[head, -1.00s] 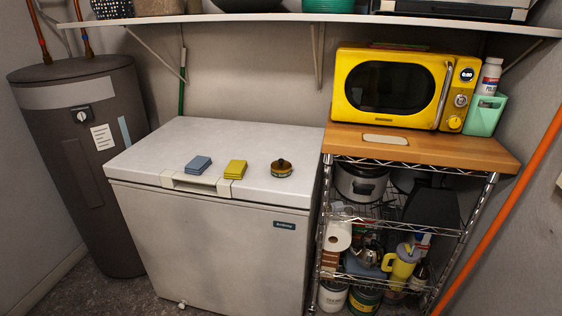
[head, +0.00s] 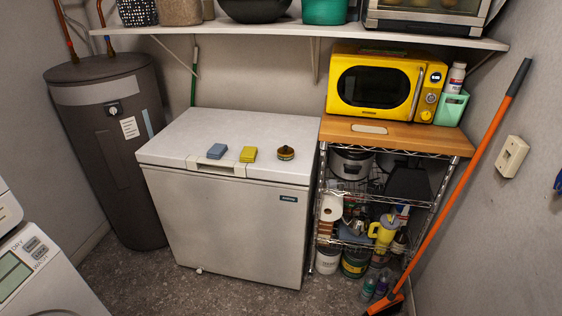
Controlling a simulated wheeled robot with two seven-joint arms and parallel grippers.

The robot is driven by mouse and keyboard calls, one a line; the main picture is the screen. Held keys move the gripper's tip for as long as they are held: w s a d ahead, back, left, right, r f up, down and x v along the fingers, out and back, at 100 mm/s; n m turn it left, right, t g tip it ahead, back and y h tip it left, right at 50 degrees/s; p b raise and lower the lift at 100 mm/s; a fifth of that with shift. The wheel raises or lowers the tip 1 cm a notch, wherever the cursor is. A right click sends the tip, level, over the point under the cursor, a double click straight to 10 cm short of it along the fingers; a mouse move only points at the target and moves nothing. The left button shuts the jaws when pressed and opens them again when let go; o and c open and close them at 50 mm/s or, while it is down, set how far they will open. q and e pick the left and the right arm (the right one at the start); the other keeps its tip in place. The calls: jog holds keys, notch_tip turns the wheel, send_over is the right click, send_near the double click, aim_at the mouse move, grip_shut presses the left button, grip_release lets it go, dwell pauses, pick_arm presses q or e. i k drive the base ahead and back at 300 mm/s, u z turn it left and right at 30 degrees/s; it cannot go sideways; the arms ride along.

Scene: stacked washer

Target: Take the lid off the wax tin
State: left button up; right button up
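The wax tin (head: 285,153) is a small, round, dark and gold tin with a knob on top. It stands upright on the right front part of the white chest freezer's top (head: 215,128). The lid (head: 286,148) appears to sit on the tin, though it is small in the view. Neither of my grippers shows in the head view.
A blue sponge-like block (head: 217,151) and a yellow one (head: 249,154) lie left of the tin. A wire rack (head: 313,190) with a wooden top and yellow microwave (head: 380,88) stands right. An orange-handled broom (head: 470,165) leans at right. Floor before the freezer is clear.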

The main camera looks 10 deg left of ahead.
aim_at(285, 151)
jog(key=u, duration=0.85)
jog(key=i, duration=1.6)
jog(key=z, duration=0.5)
